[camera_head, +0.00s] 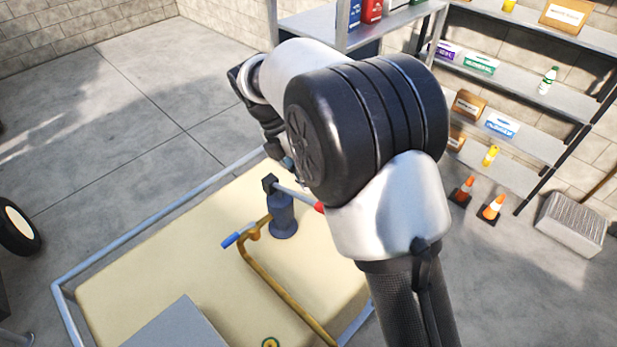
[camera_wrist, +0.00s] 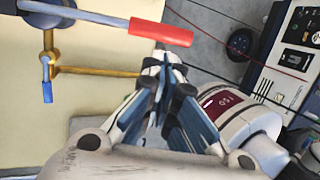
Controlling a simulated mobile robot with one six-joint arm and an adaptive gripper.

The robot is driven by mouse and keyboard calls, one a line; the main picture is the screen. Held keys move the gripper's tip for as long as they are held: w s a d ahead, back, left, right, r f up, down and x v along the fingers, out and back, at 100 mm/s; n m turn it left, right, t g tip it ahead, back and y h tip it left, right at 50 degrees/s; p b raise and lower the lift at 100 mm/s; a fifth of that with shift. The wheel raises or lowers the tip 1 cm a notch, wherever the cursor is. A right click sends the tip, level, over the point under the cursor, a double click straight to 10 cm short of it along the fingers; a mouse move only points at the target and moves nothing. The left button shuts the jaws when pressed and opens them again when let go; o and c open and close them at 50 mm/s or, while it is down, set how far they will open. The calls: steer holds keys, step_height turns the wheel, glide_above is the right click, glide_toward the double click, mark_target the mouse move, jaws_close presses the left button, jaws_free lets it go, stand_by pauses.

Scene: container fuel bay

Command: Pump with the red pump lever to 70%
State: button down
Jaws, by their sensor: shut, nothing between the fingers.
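The red pump lever (camera_wrist: 160,32) shows at the top of the wrist view as a red grip on a grey rod. In the head view only the tip of its red grip (camera_head: 319,207) shows past my arm. The rod runs to the top of a dark blue-grey pump (camera_head: 283,215) standing on the cream floor. In the wrist view my gripper (camera_wrist: 163,58) is shut and empty, its tips just below the red grip. I cannot tell whether they touch it. In the head view my arm hides the gripper and part of the lever.
A yellow-brown pipe (camera_head: 275,280) with a blue handle (camera_head: 238,236) runs from the pump. A blue-grey rim (camera_head: 150,223) edges the cream tray. A grey box (camera_head: 175,325) stands in front. Shelves (camera_head: 520,80) and cones (camera_head: 491,208) stand at the right.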

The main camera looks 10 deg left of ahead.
steer(key=b+x, duration=0.1)
steer(key=x, duration=0.9)
steer(key=shift+f+b, duration=0.25)
steer(key=shift+b, duration=0.05)
steer(key=shift+d, duration=0.2)
